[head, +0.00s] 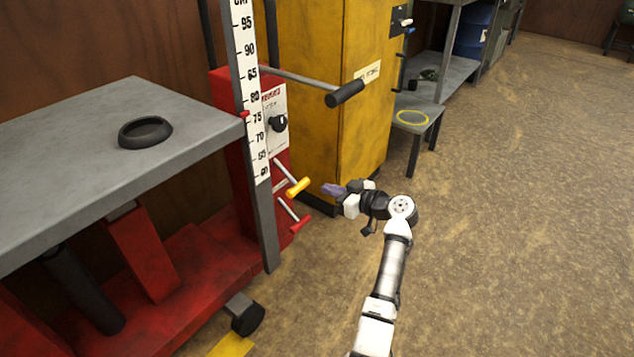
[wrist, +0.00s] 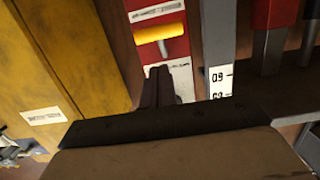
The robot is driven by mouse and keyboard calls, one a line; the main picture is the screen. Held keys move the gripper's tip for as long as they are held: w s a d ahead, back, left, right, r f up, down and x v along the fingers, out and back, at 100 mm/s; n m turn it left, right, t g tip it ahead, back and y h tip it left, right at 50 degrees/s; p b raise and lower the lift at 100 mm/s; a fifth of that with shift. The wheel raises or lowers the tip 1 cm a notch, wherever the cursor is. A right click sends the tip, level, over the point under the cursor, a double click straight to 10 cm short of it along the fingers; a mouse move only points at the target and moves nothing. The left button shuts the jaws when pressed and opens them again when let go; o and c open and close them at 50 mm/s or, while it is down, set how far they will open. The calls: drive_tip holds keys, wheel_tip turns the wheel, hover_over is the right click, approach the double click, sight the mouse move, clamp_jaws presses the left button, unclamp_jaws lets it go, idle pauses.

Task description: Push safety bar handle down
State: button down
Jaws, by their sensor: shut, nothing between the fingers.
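A lever with a yellow grip (head: 298,187) sticks out of the red panel of the lift, sloping down to the right. A lever with a red grip (head: 300,226) sits just below it. A long grey bar with a black grip (head: 345,93) juts out higher up. No readable label shows which is the safety bar handle. My gripper (head: 327,190) is shut and empty, a little right of the yellow grip and apart from it. In the upside-down wrist view, my fingers (wrist: 159,72) point toward the red panel near the yellow grip (wrist: 158,33).
The grey lift table (head: 60,150) with a dark ring (head: 145,132) on it stands left, beside the measuring scale (head: 247,60). A yellow cabinet (head: 350,140) stands close behind my gripper. The floor (head: 530,210) to the right is clear.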

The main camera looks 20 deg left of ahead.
drive_tip(key=d, duration=0.1)
drive_tip(key=s+d, duration=0.1)
drive_tip(key=d, duration=0.1)
drive_tip(key=shift+s+d+f, duration=0.1)
drive_tip(key=shift+d+f, duration=0.1)
drive_tip(key=shift+d, duration=0.1)
drive_tip(key=shift+d, duration=0.1)
